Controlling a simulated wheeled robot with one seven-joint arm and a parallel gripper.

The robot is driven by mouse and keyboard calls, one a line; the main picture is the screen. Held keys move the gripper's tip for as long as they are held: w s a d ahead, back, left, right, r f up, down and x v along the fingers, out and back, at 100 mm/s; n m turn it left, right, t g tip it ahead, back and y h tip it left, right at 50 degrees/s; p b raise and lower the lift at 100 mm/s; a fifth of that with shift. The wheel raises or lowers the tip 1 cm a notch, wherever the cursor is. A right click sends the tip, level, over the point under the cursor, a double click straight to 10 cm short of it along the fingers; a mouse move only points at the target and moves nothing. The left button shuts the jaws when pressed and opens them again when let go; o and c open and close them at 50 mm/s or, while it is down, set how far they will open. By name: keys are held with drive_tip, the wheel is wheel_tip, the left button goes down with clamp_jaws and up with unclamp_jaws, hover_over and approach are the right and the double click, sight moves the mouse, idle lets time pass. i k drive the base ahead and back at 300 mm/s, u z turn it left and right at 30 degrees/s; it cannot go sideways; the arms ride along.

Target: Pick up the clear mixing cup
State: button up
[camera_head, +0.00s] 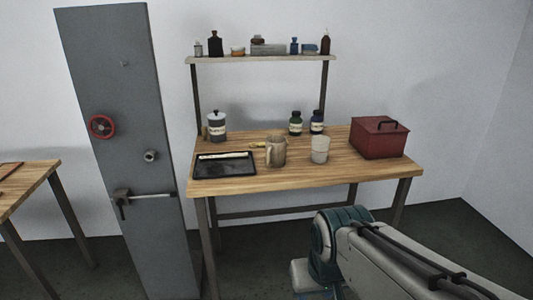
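The clear mixing cup (320,148) looks like a pale, see-through tumbler. It stands upright on the wooden workbench (330,178), right of the middle of its top. A taller brownish-grey jug (276,151) with a handle stands just left of the cup, with a small gap between them. My arm reaches in from the lower right, in front of and below the bench. Its teal joint shows, but my gripper is not visible, and the arm is apart from the cup.
Two dark bottles (295,123) (317,121) stand behind the cup. A red toolbox (378,138) is at right. A shelf (262,60) with bottles and boxes spans above. A grey cabinet (130,90) stands left.

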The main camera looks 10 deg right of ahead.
sight(320, 145)
drive_tip(key=z, duration=1)
drive_tip(key=i, duration=1.7)
drive_tip(key=u, duration=2.05)
